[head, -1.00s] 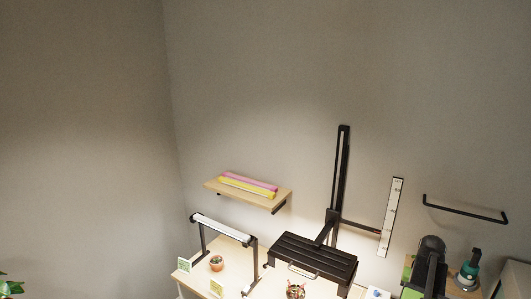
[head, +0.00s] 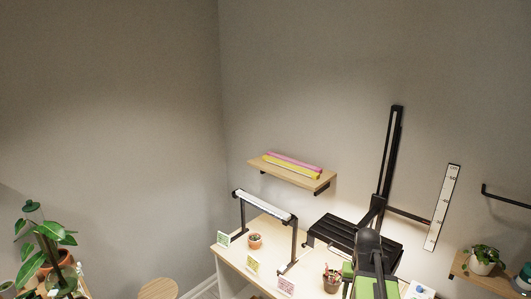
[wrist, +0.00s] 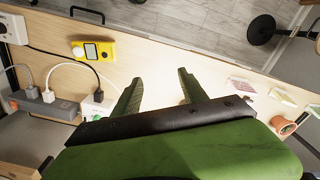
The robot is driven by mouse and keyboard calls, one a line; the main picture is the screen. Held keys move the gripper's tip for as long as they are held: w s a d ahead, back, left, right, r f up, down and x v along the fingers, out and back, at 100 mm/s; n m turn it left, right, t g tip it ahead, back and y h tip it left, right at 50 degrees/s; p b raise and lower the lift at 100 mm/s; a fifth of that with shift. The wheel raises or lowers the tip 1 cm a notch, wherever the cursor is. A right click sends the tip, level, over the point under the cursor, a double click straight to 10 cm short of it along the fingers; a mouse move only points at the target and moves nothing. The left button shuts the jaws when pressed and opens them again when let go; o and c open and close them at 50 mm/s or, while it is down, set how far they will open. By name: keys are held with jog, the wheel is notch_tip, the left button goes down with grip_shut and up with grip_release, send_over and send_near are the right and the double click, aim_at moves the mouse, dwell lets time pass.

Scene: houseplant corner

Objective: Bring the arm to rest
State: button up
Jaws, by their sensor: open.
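My gripper (wrist: 158,92) shows in the wrist view as two green fingers set apart, open with nothing between them. It is over the pale wooden table (wrist: 150,65). In the head view my black and green arm stands at the lower right, in front of the table (head: 229,257); the fingertips are not clear there.
A wall shelf (head: 290,173) is above. The wrist view shows a yellow meter (wrist: 93,51) and a power strip (wrist: 45,104). A potted plant (head: 482,262) is at right.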

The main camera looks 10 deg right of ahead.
jog(key=w+a+f+n+b, duration=0.1)
jog(key=a+f+n+b, duration=0.1)
jog(key=a, duration=1.1)
jog(key=w+a+f+n+b, duration=0.1)
jog(key=a+f+n+b, duration=0.2)
jog(key=a, duration=1)
jog(key=shift+a+f, duration=0.25)
jog(key=shift+f, duration=0.7)
